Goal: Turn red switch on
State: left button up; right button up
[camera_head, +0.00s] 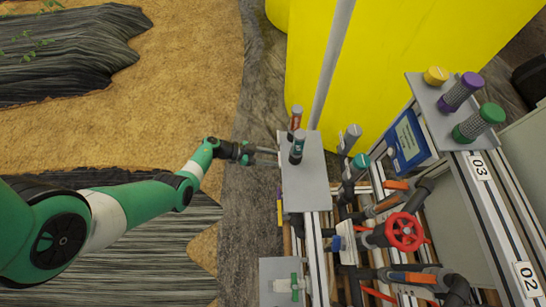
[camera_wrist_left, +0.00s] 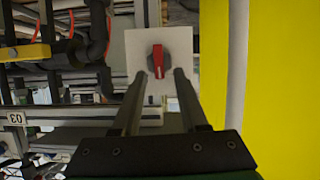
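The red switch (camera_wrist_left: 158,60) shows in the left wrist view. It is a red bar handle with a white line on a dark round base, fixed to a white square plate (camera_wrist_left: 182,42). The bar stands nearly upright in that picture. My left gripper (camera_wrist_left: 168,73) is open, its fingertips parted at the lower part of the switch, one to each side. Whether they touch it I cannot tell. In the head view my left gripper (camera_head: 268,153) reaches the left side of the skid, beside a grey top plate (camera_head: 306,184). The switch is not visible there. My right gripper is out of view.
A red valve wheel (camera_head: 404,232), pipes and orange-handled valves lie to the right. A large yellow tank (camera_head: 400,50) stands behind. Open ground lies left of the skid.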

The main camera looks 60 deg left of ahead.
pick_arm(q)
grip_shut()
jog(key=shift+d, duration=0.1)
jog(key=shift+s+d+r+m+y+p, duration=0.15)
jog(key=shift+m+y+p, duration=0.35)
jog(key=shift+m+p, duration=0.25)
jog(key=shift+s+d+f+m+t+y+b, duration=0.1)
jog(key=shift+d+f+m+t+y, duration=0.1)
jog(key=shift+m+t+y, duration=0.45)
jog(key=shift+s+d+f+m+t+y+b, duration=0.15)
jog(key=shift+d+m+y, duration=0.1)
jog(key=shift+m, duration=0.8)
jog(key=shift+s+d+f+m+t+y+b, duration=0.15)
jog(key=shift+m+t+y, duration=0.25)
jog(key=shift+m, duration=0.45)
jog(key=shift+w, duration=0.15)
jog(key=shift+o, duration=0.6)
grip_release()
